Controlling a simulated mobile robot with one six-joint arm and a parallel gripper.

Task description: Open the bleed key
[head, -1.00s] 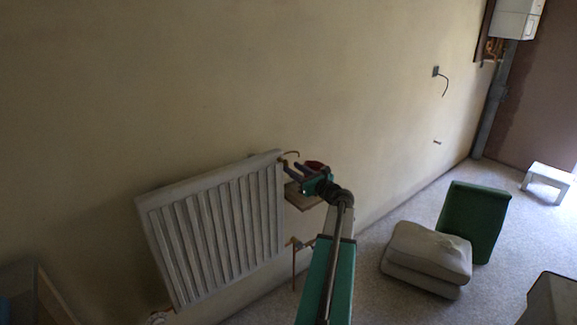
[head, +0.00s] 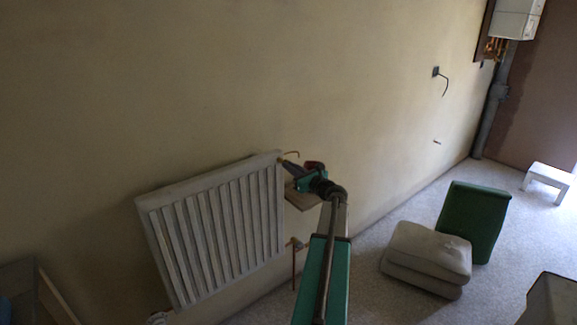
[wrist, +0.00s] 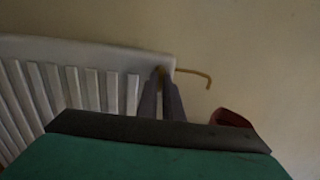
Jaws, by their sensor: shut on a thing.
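The white ribbed radiator (head: 225,235) hangs on the wall at the left of the head view. Its top right corner also shows in the wrist view (wrist: 105,52). A small brass-coloured bleed key (wrist: 161,71) sits at that corner, mostly hidden by the fingers. My gripper (head: 285,163) reaches the corner from the right, its two dark fingers close together and shut on the key. The fingertips also show in the wrist view (wrist: 164,76). A thin bent copper tube (wrist: 198,74) sticks out to the right of the corner. The key's angle cannot be made out.
A red object (wrist: 230,118) is just right of my fingers, by a small wooden shelf (head: 299,199). A copper pipe (head: 294,268) rises at the radiator's lower right. A grey cushion (head: 428,255) and green seat (head: 474,225) stand on the floor at right.

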